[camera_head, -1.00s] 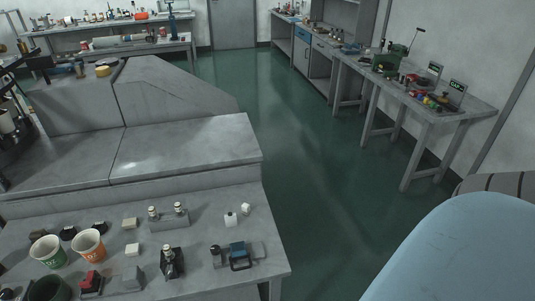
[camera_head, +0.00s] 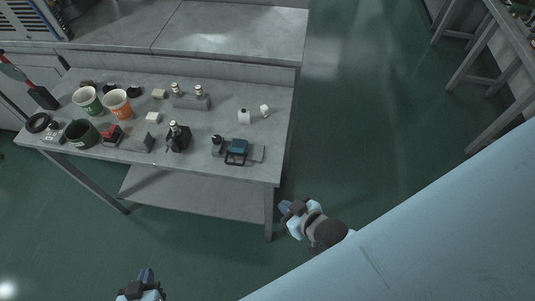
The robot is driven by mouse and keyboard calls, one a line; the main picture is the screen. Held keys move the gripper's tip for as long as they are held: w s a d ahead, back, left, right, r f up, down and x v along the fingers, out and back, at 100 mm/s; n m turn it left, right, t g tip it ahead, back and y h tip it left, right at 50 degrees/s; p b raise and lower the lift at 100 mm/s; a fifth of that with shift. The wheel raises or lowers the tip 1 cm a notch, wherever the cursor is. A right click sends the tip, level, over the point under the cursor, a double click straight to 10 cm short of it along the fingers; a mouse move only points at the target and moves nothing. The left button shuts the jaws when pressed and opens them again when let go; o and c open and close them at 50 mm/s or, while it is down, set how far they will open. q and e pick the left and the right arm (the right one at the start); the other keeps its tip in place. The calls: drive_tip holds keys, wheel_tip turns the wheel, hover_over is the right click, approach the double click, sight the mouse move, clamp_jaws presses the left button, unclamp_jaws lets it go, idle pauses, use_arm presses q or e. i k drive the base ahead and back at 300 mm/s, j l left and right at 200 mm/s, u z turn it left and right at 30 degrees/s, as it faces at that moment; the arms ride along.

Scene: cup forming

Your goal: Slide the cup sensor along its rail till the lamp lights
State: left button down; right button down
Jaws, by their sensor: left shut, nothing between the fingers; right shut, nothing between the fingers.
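A small blue block with a dark loop-shaped handle, probably the cup sensor (camera_head: 237,147), sits on a flat grey plate, probably its rail (camera_head: 258,154), near the right front of the table. A small black knob (camera_head: 216,140) stands at the plate's left end. I cannot tell which part is the lamp or whether one is lit. My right gripper (camera_head: 285,208) is shut and empty, beyond the table's front right corner and apart from the sensor. My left gripper (camera_head: 147,274) is shut and empty at the bottom of the view, in front of the table.
The grey table (camera_head: 205,165) also holds a green-and-white cup (camera_head: 87,100), an orange cup (camera_head: 117,103), a dark green pot (camera_head: 80,134), a black device (camera_head: 178,138) and several small blocks. A higher grey bench (camera_head: 225,30) stands behind.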

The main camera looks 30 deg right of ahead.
sight(239, 146)
drive_tip(key=k+l, duration=0.1)
drive_tip(key=l, duration=0.25)
drive_tip(key=k+l, duration=0.15)
drive_tip(key=l, duration=0.25)
drive_tip(key=k+l, duration=0.1)
drive_tip(key=l, duration=0.25)
drive_tip(key=k+l, duration=0.1)
drive_tip(key=l, duration=0.3)
drive_tip(key=k+l, duration=0.15)
drive_tip(key=l, duration=0.2)
